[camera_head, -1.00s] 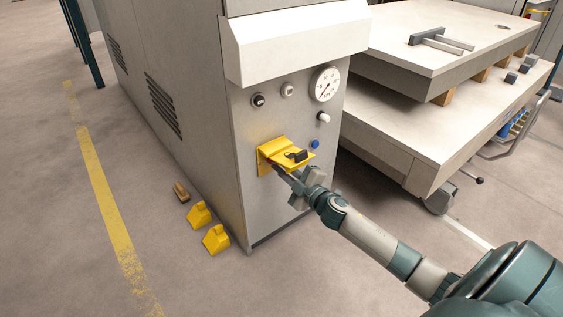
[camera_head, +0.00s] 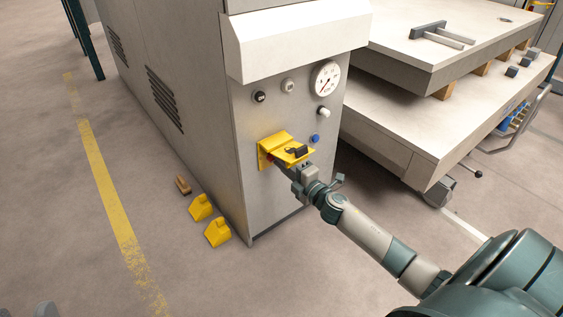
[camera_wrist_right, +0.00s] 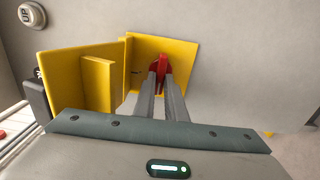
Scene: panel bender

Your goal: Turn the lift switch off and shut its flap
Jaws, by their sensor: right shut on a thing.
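The yellow switch housing (camera_head: 264,152) is on the front of the grey machine cabinet. Its yellow flap (camera_head: 287,147) stands open, sticking out over my right gripper (camera_head: 286,167). In the right wrist view the flap (camera_wrist_right: 85,75) is at the left and the yellow backplate (camera_wrist_right: 180,50) faces me. The red switch handle (camera_wrist_right: 162,66) sits between the fingertips of my right gripper (camera_wrist_right: 161,82), which is shut on it. In the head view the flap and gripper mostly hide the handle. My left gripper is not clearly in view.
Round buttons, a dial gauge (camera_head: 325,78) and a blue button (camera_head: 315,139) are on the panel above and beside the flap. Yellow wedges (camera_head: 217,232) lie on the floor at left. A pale table (camera_head: 395,150) stands at right.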

